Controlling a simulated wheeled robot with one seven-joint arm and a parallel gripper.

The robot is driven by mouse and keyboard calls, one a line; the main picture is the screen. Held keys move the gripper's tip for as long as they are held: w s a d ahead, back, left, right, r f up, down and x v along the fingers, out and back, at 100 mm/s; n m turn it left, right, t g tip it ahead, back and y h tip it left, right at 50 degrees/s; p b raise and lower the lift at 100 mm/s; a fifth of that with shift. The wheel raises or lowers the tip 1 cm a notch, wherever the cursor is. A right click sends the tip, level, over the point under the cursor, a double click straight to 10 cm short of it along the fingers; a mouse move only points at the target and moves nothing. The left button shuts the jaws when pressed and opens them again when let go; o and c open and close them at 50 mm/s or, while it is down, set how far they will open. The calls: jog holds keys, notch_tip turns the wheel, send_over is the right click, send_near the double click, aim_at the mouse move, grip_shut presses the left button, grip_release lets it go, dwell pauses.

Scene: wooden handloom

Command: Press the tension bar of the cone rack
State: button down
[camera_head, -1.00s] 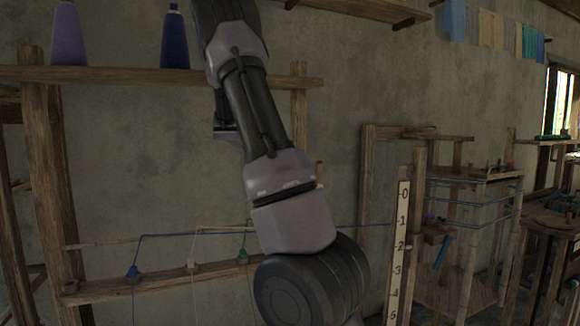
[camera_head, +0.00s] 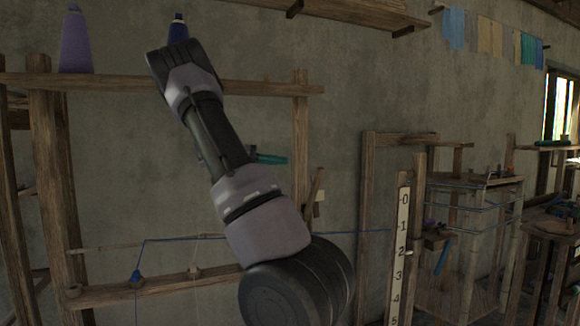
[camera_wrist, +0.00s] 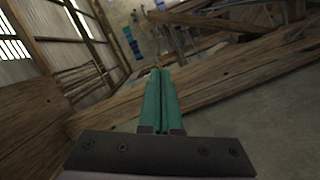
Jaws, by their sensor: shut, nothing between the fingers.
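The cone rack is a wooden frame with a top shelf (camera_head: 115,78) bearing a lilac cone (camera_head: 75,42) and a dark blue cone (camera_head: 178,28).
A blue thread (camera_head: 190,238) runs across towards a numbered scale board (camera_head: 402,255) on the right. Wooden beams (camera_wrist: 225,80) cross beyond the fingers in the wrist view. Other wooden stands (camera_head: 480,180) are farther right. Bare wall lies behind the rack.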

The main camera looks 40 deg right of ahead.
aim_at(305, 163)
jog(key=x, duration=0.9)
jog(key=s+f, duration=0.1)
jog(key=s+a+f, duration=0.1)
jog(key=s, duration=0.1)
jog(key=shift+s+a, duration=0.15)
jog(key=shift+a, duration=0.05)
